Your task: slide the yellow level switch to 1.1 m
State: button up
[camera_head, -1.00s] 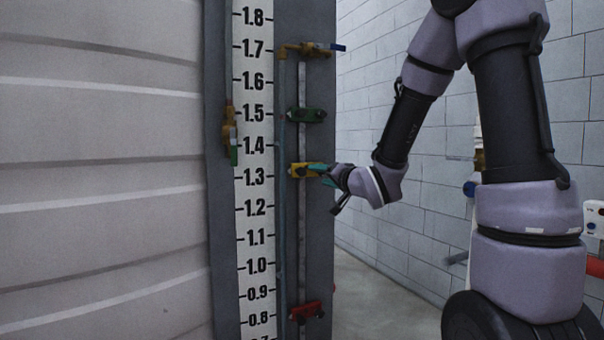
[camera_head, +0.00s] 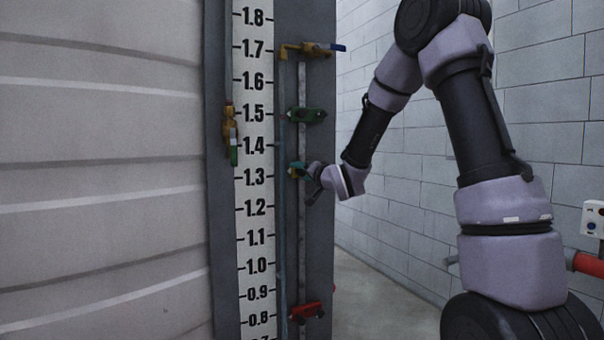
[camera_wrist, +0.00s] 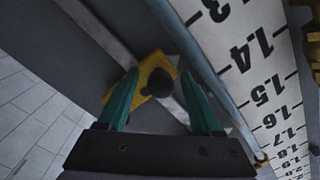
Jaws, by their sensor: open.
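The yellow level switch (camera_wrist: 154,82) sits on the vertical rail, with a dark knob on its face. In the head view it is mostly hidden behind my fingers, near the 1.3 mark. My gripper (camera_head: 300,171) is at the switch, coming from the right. In the wrist view my gripper (camera_wrist: 165,92) has its two teal fingers apart, with part of the switch between them. The left finger overlaps the switch in the picture; I cannot tell whether it touches. The white scale (camera_head: 256,190) with black numbers stands left of the rail.
A green switch (camera_head: 306,115) is above on the same rail, and a red switch (camera_head: 306,312) is below near 0.8. A brass valve (camera_head: 310,49) is at the rail's top. Another valve (camera_head: 231,135) is left of the scale. The rail between yellow and red looks clear.

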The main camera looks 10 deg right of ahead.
grip_shut()
dwell(1.4)
